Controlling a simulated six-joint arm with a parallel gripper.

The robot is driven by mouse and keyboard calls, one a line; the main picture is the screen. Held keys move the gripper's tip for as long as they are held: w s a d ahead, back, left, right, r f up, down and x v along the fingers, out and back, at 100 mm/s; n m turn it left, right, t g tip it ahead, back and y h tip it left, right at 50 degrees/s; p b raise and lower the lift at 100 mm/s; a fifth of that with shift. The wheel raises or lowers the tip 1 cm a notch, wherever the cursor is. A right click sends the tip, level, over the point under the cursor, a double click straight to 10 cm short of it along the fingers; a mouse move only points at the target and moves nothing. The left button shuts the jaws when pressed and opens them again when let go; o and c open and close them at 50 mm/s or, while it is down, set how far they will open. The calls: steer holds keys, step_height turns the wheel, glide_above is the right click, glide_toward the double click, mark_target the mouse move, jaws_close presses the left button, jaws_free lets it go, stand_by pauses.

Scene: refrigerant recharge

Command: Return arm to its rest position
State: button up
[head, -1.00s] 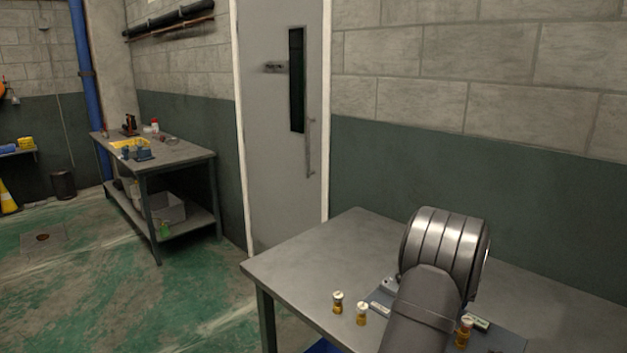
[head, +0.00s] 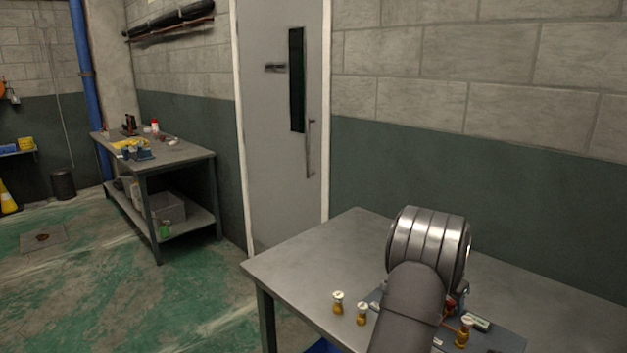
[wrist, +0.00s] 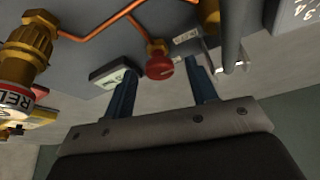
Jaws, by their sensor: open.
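My gripper (wrist: 160,80) shows in the wrist view as two blue fingers, spread apart and holding nothing. A red knob (wrist: 159,62) on a copper line appears between and just beyond the fingertips; I cannot tell the gap to it. Brass valves stand on the grey panel (wrist: 85,62), one (wrist: 30,45) at the left with a partly readable label. In the head view my arm covers the gripper and much of the panel (head: 505,341).
The panel lies on a grey metal table (head: 300,262). Two brass fittings (head: 338,302) (head: 362,313) are left of my arm. A wall stands behind the table, with a door (head: 270,110) at its left. A second workbench (head: 185,158) is far left.

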steer(key=shift+w+a+m+g, duration=0.1)
steer(key=shift+m+g, duration=0.35)
steer(key=shift+m, duration=0.7)
steer(key=shift+w+m+g, duration=0.1)
steer(key=shift+m+g, duration=0.35)
steer(key=shift+m, duration=0.7)
steer(key=shift+h, duration=0.3)
steer(key=shift+s+n, duration=0.1)
steer(key=shift+n, duration=0.2)
steer(key=n, duration=0.2)
steer(key=n+t, duration=0.1)
steer(key=shift+s+n+t+y, duration=0.15)
steer(key=shift+n+t+y, duration=0.15)
steer(key=shift+n+y, duration=0.1)
steer(key=shift+n+t+y, duration=0.3)
steer(key=shift+n+t, duration=0.2)
steer(key=shift+n, duration=1.1)
